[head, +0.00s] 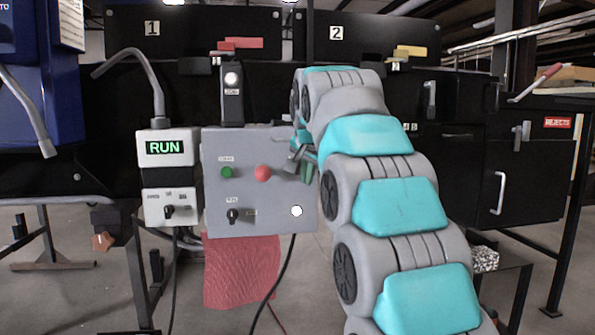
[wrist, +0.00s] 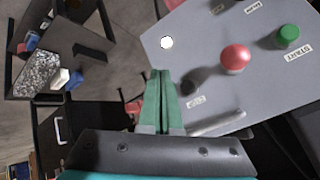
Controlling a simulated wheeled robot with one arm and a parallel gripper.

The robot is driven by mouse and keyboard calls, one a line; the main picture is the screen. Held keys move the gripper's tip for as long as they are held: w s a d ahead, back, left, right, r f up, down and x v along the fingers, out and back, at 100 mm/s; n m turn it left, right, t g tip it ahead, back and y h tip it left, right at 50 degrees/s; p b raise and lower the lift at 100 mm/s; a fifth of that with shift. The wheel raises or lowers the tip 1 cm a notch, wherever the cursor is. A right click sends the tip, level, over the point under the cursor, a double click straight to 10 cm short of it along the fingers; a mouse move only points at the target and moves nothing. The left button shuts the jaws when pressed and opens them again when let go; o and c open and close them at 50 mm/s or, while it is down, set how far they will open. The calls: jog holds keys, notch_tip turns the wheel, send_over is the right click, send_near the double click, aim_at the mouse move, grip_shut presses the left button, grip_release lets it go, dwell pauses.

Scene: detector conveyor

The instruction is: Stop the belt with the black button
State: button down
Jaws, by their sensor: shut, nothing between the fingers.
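The grey control panel (head: 270,222) stands in front of me with a green button (head: 226,172) and a red button (head: 263,172). In the wrist view the red button (wrist: 236,57) and green button (wrist: 288,36) sit in line with a dark round shape, which appears to be the black button (wrist: 200,82), just right of my fingers. In the head view my gripper hides most of that spot. My gripper (head: 305,170) is at the panel's right side; its green fingers (wrist: 163,75) are together and empty. I cannot tell whether they touch the panel. The display (head: 165,147) reads RUN.
A black rotary switch (head: 233,216) and a white round spot (head: 297,210) are low on the panel. A switch box (head: 168,208) hangs at its left. A red cloth (head: 240,270) hangs below. A black cabinet (head: 520,185) stands at right.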

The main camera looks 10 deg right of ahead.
jog(key=w+p, duration=0.5)
jog(key=w, duration=0.3)
jog(key=shift+w, duration=0.2)
dwell(1.8)
jog(key=shift+w+p, duration=0.25)
jog(key=shift+p, duration=0.1)
jog(key=shift+w+p, duration=0.5)
jog(key=shift+w, duration=0.05)
dwell(0.7)
jog(key=shift+s, duration=0.15)
jog(key=shift+s+b, duration=0.7)
jog(key=shift+s, duration=0.1)
jog(key=shift+s+f, duration=0.1)
